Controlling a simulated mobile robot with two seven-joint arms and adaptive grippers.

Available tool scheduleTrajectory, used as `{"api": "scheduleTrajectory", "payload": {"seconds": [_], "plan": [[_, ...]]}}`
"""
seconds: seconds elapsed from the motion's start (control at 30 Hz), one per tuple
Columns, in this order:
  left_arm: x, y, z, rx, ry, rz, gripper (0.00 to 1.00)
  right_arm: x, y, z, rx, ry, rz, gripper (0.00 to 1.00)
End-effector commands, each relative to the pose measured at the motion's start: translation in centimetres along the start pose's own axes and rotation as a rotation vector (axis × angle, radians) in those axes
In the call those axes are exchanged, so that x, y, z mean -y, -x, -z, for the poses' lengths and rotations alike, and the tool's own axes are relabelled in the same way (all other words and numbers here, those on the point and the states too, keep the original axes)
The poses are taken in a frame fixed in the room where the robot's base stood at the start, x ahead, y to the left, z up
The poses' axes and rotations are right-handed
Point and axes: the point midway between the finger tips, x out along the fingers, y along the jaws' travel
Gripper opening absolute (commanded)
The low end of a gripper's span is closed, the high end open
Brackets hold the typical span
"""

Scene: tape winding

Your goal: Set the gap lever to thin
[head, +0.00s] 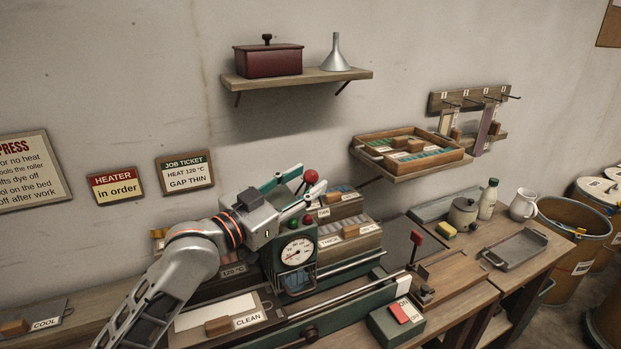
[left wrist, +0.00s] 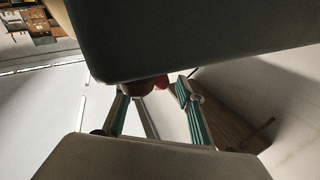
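A round red knob (head: 311,177), which looks like the gap lever's handle, stands at the top of the press beside the gauge (head: 297,252). My left gripper (head: 309,183) is open, with its two green-and-grey fingers on either side of the knob or just short of it. In the left wrist view the red knob (left wrist: 158,82) shows between the spread fingers, partly hidden by a dark body. I cannot tell whether they touch. The lever's shaft is hidden. Labels reading thin (head: 323,212) and thick (head: 330,241) are right of the gripper. My right gripper is not in view.
The job ticket (head: 185,172) reads heat 120 °C, gap thin. A second red-handled lever (head: 416,238) and a switch box (head: 397,321) with a red rocker stand to the right. A wall shelf (head: 350,75) is above.

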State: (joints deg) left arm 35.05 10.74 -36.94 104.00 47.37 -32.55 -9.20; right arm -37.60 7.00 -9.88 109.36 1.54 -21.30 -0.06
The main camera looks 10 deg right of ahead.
Motion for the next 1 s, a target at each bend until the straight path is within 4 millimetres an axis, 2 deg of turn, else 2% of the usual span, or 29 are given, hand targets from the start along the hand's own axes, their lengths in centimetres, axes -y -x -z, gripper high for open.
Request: {"api": "scheduleTrajectory", "payload": {"seconds": [0.2,0.4,0.6,0.87,0.9,1.0], "plan": [[0.1,4.7,-0.1,0.002,-0.002,0.001,0.38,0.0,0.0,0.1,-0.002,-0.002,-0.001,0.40],[0.0,8.1,-0.1,0.003,-0.001,0.000,0.38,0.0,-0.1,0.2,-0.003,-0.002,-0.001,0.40],[0.0,9.6,-0.1,0.001,0.001,-0.001,0.38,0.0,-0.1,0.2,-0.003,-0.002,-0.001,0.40],[-0.1,9.8,0.0,0.000,0.002,-0.001,0.38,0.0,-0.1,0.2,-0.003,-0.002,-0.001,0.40],[-0.1,9.7,0.0,0.000,0.002,-0.001,0.38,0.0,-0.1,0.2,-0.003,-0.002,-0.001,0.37],[-0.1,9.8,-0.2,0.005,0.000,0.001,0.38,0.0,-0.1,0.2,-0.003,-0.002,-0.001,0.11]]}}
